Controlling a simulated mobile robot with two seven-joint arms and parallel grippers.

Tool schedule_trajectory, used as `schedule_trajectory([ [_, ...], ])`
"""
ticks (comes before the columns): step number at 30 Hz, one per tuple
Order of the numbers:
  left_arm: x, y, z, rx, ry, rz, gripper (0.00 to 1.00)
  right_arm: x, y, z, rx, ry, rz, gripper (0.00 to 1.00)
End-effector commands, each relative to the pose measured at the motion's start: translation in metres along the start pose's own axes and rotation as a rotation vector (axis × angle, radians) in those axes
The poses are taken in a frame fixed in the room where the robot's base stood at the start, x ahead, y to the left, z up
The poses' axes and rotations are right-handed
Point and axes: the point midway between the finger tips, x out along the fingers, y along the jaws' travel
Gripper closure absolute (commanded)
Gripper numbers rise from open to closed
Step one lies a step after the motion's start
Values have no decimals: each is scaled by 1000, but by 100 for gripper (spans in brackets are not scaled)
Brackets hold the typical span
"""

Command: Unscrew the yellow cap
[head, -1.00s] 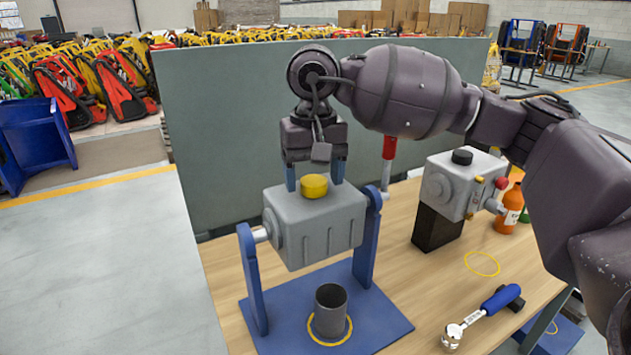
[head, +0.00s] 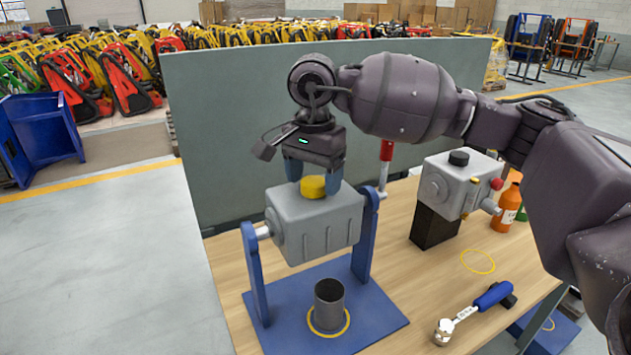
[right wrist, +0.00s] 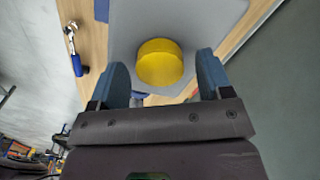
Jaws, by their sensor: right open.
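The yellow cap (head: 313,187) sits on top of the grey housing (head: 318,225), which is held between two blue uprights. The cap also shows in the right wrist view (right wrist: 160,62). My right gripper (head: 314,180) points down over the housing, its blue fingers open to either side of the cap. In the right wrist view the fingers (right wrist: 160,80) stand apart, with gaps between them and the cap. I cannot tell whether they touch the housing top. My left gripper is not in view.
A dark cup (head: 329,304) stands on the blue base plate below the housing. To the right are a second grey unit (head: 456,187) with a black cap, an orange bottle (head: 507,207) and a blue-handled wrench (head: 473,313). A grey-green panel (head: 225,130) stands behind.

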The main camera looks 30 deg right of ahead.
Motion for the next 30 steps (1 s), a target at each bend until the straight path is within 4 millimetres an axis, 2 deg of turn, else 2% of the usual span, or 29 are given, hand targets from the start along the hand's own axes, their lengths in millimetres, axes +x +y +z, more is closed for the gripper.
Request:
schedule_trajectory([
  [4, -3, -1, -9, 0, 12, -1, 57, -2, 0, 0, 133, 0, -1, 28],
  [13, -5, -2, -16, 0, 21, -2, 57, -2, 0, 0, 277, 0, -1, 28],
  [30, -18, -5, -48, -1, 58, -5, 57, -3, 0, 0, 869, 0, -1, 28],
])
